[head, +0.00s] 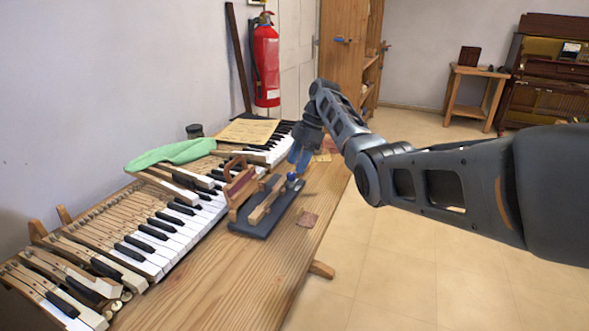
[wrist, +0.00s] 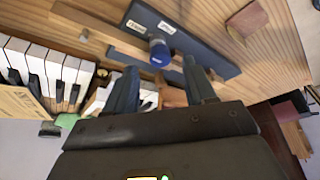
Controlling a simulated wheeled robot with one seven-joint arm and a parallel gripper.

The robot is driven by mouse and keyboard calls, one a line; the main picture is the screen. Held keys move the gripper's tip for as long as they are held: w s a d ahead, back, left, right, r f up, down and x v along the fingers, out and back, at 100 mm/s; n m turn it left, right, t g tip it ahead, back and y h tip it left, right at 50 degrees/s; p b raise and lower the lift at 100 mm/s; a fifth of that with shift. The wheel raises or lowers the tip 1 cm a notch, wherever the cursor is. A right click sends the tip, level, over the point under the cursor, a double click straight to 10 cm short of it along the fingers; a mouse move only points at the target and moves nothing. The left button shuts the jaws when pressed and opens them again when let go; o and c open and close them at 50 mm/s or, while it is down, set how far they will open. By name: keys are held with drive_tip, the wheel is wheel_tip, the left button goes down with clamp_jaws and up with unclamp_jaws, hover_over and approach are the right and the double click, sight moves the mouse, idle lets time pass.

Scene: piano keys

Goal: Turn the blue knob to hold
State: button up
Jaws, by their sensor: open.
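The blue knob (head: 291,177) stands at the far end of a dark base board (head: 254,229) on the wooden workbench. In the wrist view, the knob (wrist: 160,47) shows as a blue cap on a darker stem. Two small white labels (wrist: 136,27) (wrist: 167,27) sit on the board beside it, too small to read surely. A pale mark shows on the knob; its setting I cannot tell. My gripper (head: 297,160) is just above the knob in the head view. In the wrist view, its two blue fingers (wrist: 160,66) are apart, with the knob beyond their tips, and nothing is held.
A wooden block (head: 266,201) and a reddish-brown frame (head: 239,187) sit on the board. Piano keys (head: 170,235) run along the left, with a green cloth (head: 170,154) on them. A small brown square (head: 308,219) lies right of the board. The front bench top is clear.

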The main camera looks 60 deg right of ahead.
drive_tip(key=shift+v, duration=2.15)
